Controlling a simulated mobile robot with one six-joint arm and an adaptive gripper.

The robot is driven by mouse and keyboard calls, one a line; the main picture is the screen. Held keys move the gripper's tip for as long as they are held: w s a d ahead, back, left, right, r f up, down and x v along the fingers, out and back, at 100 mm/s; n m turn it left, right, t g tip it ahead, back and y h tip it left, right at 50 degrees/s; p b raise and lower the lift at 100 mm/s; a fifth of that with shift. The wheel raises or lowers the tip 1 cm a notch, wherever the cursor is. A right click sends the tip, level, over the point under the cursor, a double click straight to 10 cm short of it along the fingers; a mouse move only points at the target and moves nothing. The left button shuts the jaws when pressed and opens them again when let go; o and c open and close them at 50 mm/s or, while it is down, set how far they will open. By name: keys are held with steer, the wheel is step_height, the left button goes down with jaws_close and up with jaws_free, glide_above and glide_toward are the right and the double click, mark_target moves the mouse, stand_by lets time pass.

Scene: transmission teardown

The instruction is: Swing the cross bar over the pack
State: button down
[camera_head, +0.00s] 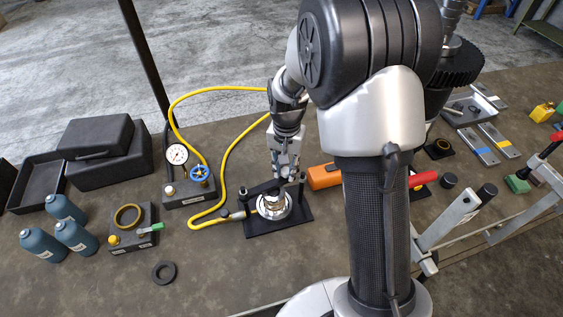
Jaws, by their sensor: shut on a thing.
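The pack (272,206) is a round silvery metal part on a black base plate (297,221) near the middle of the bench. A dark cross bar (260,188) shows at the pack's upper left, between dark uprights of the fixture. My gripper (284,179) points down above the pack and is shut on the cross bar, at its right part. The gripper hides much of the bar, so I cannot tell how far it lies over the pack.
A yellow hose (224,160) loops left of my gripper to a gauge block (187,190) with a blue valve wheel. An orange box (324,176) lies close at right. Teal bottles (64,225) and a black case (108,150) stand left.

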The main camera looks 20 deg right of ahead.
steer(key=shift+s+d+m, duration=0.1)
steer(key=shift+s+m, duration=0.2)
steer(key=shift+s, duration=0.05)
stand_by(0.3)
steer(key=c, duration=1.3)
jaws_free()
steer(key=shift+r, duration=4)
steer(key=shift+c, duration=0.2)
